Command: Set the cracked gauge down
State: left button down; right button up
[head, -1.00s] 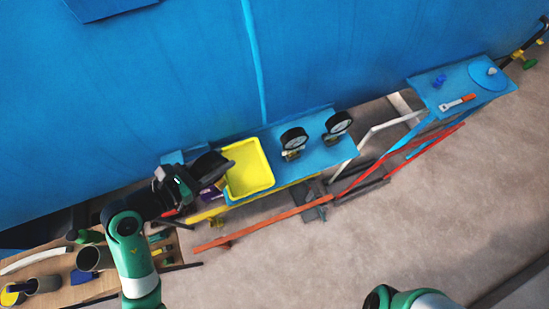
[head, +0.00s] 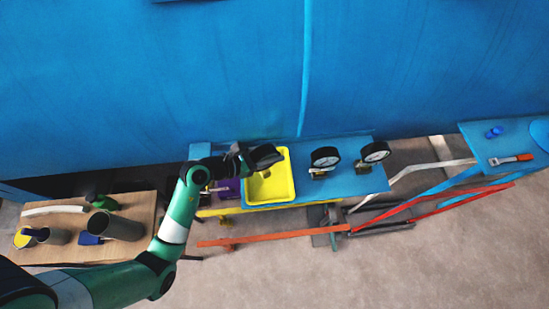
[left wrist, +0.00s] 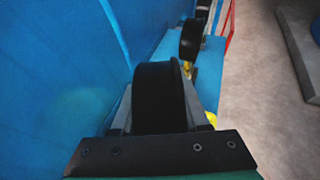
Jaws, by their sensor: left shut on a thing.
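My left gripper (head: 244,157) is shut on a black round gauge (head: 265,156), which shows in front of the upper part of the yellow tray (head: 271,199). In the left wrist view the gauge (left wrist: 160,98) stands edge-on between the two grey fingers; its dial is turned away, so no crack shows. The tray is on the blue bench (head: 345,184). The gauge looks held above the tray, but its exact height is unclear. A small dark spot shows inside the tray just below the gauge. My right gripper is out of view.
A purple box (head: 227,190) is left of the tray. A wooden table (head: 70,245) with cylinders is at left.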

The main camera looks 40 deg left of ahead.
pick_arm(q)
jog(key=shift+w+a+f, duration=0.2)
jog(key=shift+w+f, duration=0.45)
jog(key=shift+f, duration=0.05)
jog(key=shift+w+a+f+b, duration=0.15)
jog(key=shift+f+b, duration=0.65)
jog(key=shift+f, duration=1.05)
jog(key=shift+f, duration=0.15)
jog(key=shift+c, duration=2)
grip_release()
